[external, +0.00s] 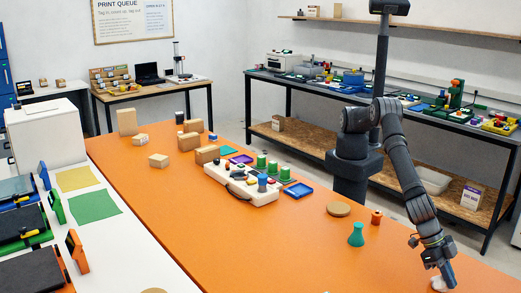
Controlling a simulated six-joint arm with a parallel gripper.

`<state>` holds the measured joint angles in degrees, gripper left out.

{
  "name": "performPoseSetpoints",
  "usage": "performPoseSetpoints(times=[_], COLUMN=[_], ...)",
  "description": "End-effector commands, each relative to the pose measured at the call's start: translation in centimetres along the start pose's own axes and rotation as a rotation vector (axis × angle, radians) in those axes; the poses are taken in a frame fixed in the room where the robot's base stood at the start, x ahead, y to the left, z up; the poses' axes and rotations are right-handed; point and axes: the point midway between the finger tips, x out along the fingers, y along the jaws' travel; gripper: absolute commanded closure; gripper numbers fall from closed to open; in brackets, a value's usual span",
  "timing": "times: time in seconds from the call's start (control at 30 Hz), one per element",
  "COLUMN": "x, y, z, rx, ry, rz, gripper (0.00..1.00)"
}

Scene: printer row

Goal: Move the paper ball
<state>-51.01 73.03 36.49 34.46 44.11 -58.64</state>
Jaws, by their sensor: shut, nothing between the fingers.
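A small white crumpled paper ball (438,284) lies on the orange table (270,230) near its right front part, at the bottom right of the external view. My gripper (446,283) is low over the table, right at the ball, and its fingers partly cover it. The gripper is shut with nothing between its fingers. Whether the fingertips touch the ball cannot be told at this size.
A green flared piece (356,235), a small orange piece (376,217) and a round brown disc (339,209) stand left of my gripper. A white case (240,186) with coloured parts and several cardboard boxes (190,140) sit farther back. The table's middle front is clear.

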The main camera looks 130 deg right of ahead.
Motion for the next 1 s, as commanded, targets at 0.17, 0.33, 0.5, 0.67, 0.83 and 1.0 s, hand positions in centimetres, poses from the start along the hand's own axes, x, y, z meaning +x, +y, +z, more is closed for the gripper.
performPoseSetpoints(times=[0.17,0.33,0.5,0.67,0.83,1.0], x=[-1.9,-3.8,-6.0,-8.2,-9.7,-9.9], y=[0.1,0.1,0.1,0.1,0.0,-0.1], z=[2.2,4.6,7.4,10.0,11.9,12.4], rx=[0.005,0.006,0.006,0.005,0.003,0.001], ry=[-0.001,-0.002,-0.001,-0.001,0.0,0.0], rz=[0.0,0.001,0.001,0.002,0.001,0.001], gripper=[1.0,1.0,1.0,1.0,1.0,1.0])
